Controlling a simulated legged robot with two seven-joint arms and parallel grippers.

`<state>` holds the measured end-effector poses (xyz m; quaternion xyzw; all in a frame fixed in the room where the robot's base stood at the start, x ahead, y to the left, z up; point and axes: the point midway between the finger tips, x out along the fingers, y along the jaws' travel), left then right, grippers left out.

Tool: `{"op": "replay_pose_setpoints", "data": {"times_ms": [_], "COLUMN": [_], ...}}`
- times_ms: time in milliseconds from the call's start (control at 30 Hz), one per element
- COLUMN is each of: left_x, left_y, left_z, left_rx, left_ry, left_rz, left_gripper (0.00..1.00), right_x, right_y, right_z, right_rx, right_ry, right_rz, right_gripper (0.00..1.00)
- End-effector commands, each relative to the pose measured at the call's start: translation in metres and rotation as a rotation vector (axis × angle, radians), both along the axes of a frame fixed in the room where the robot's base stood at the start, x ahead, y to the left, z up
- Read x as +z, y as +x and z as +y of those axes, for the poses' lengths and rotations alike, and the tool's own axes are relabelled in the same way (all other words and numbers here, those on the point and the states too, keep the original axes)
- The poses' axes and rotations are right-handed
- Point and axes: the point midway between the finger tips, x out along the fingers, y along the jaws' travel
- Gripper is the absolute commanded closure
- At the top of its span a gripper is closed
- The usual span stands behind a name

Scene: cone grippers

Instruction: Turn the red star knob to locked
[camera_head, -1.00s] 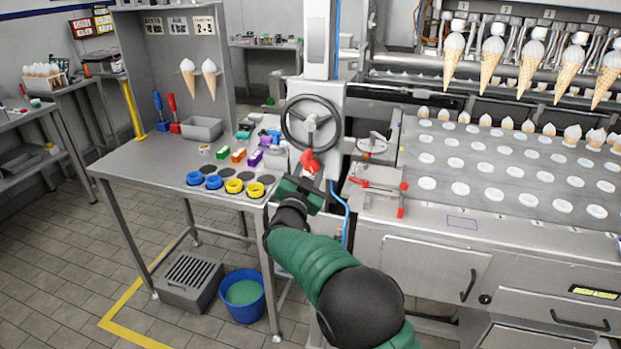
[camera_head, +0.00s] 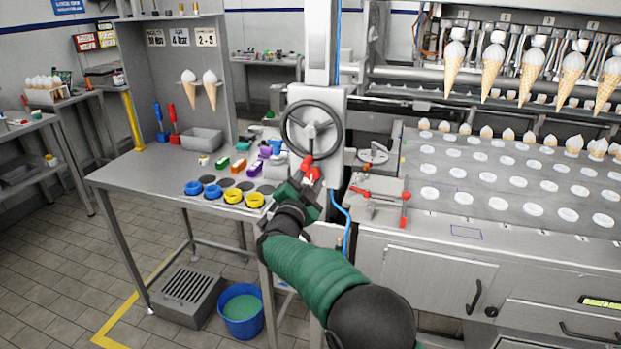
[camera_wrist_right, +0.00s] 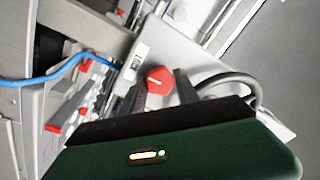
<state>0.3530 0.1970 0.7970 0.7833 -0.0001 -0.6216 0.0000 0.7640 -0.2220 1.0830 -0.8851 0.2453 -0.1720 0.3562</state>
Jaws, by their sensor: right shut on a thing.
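The red star knob (camera_head: 308,164) sits on the machine's grey column, just below the dark handwheel. My right gripper (camera_head: 311,176) reaches up to it from below and partly covers it. In the wrist view the red knob (camera_wrist_right: 158,79), with a pale line on its face, shows between the two dark fingers of the right gripper (camera_wrist_right: 158,88). The fingers are shut on it. A small pale label (camera_wrist_right: 138,56) stands beside the knob; its text is too blurred to read. My left gripper is out of view.
The handwheel (camera_head: 311,128) is close above the gripper. A fixture with red handles (camera_head: 404,209) stands to the right, and a blue hose (camera_head: 346,226) hangs below. Blue and yellow rings (camera_head: 233,196) lie on the steel table at left.

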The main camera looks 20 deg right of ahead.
Motion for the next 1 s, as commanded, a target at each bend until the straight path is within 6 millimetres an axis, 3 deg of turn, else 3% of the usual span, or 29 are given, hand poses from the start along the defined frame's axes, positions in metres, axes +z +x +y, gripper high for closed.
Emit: {"op": "replay_pose_setpoints", "data": {"times_ms": [100, 133, 300, 667, 767, 1000], "left_x": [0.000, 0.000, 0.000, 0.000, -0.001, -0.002], "left_y": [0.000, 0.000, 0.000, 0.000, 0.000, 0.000], "left_z": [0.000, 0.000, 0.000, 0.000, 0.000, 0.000], "left_rx": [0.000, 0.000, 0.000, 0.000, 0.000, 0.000], "left_ry": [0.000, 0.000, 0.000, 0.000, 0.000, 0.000], "left_rz": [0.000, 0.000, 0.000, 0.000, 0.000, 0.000], "left_gripper": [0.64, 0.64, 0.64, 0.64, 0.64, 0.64], "right_x": [-0.003, -0.003, -0.002, -0.002, -0.004, -0.014], "right_y": [0.000, 0.000, 0.000, -0.005, -0.018, -0.075], "right_z": [0.001, 0.001, 0.000, 0.004, 0.014, 0.053], "right_rx": [0.001, 0.001, 0.001, 0.001, 0.003, 0.005], "right_ry": [0.003, 0.003, 0.001, 0.000, 0.000, -0.001], "right_rz": [0.004, 0.004, 0.004, 0.004, 0.003, 0.005], "right_gripper": [1.00, 0.61, 0.41, 0.41, 0.41, 0.41]}}
